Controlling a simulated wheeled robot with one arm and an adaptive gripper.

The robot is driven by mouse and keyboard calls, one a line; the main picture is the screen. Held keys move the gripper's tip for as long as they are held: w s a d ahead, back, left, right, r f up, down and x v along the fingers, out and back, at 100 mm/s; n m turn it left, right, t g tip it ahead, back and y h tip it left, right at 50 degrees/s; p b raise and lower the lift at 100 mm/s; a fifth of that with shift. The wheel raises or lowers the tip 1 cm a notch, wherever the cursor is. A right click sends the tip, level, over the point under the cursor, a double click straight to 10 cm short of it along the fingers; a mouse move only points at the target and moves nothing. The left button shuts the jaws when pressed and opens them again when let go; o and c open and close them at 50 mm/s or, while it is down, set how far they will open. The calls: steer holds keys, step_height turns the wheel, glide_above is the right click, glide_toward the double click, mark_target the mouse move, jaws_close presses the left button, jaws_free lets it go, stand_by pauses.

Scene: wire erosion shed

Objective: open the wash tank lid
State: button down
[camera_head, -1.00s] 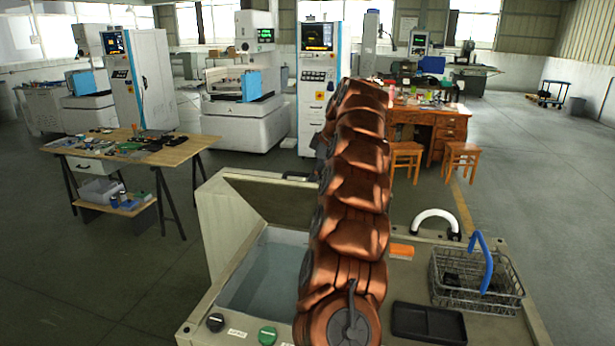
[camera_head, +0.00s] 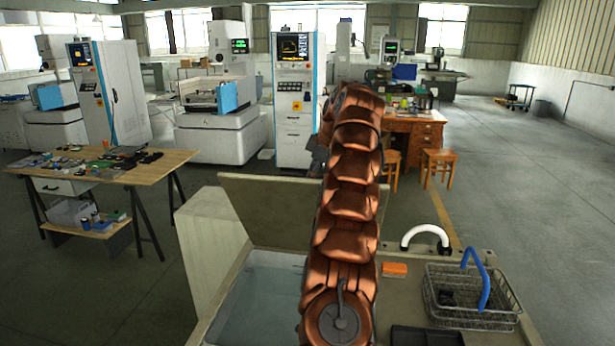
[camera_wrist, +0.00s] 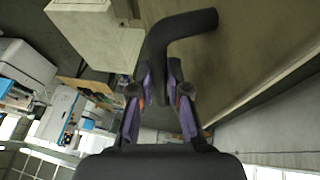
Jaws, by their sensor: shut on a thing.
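The wash tank lid (camera_head: 265,205) is a grey-beige panel standing raised at the back of the tank opening in the head view. The open wash tank (camera_head: 262,298) shows pale water below it. In the wrist view the lid (camera_wrist: 235,75) fills the right side, and its black bent handle (camera_wrist: 187,24) runs down between my fingers. My gripper (camera_wrist: 159,92) is shut on this handle, with purple fingers on both sides of it. In the head view my copper arm covers the lid's right part and hides my gripper.
A cream block (camera_head: 208,245) stands at the tank's left. On the counter to the right are an orange block (camera_head: 394,269), a wire basket (camera_head: 470,300) with a blue handle, a white curved spout (camera_head: 426,232) and a dark tray (camera_head: 427,336). A workbench (camera_head: 120,172) stands at left.

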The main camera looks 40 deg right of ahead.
steer(key=shift+d+f, duration=0.1)
steer(key=shift+f, duration=0.25)
steer(key=c, duration=1.3)
jaws_free()
steer(key=shift+w+d, duration=0.15)
steer(key=shift+w, duration=0.05)
steer(key=shift+o, duration=0.8)
steer(key=shift+r, duration=0.15)
steer(key=shift+s+r, duration=0.15)
steer(key=shift+r, duration=0.05)
steer(key=shift+s+r, duration=0.3)
steer(key=shift+r, duration=0.1)
steer(key=shift+s+d+f, duration=0.1)
steer(key=shift+s+d, duration=0.25)
steer(key=shift+s, duration=1.6)
steer(key=shift+s+d+r, duration=0.1)
steer(key=shift+s+d, duration=0.25)
steer(key=shift+s, duration=1.55)
steer(key=shift+s+d+f, duration=0.1)
steer(key=shift+s+d, duration=0.25)
steer(key=shift+s, duration=1.6)
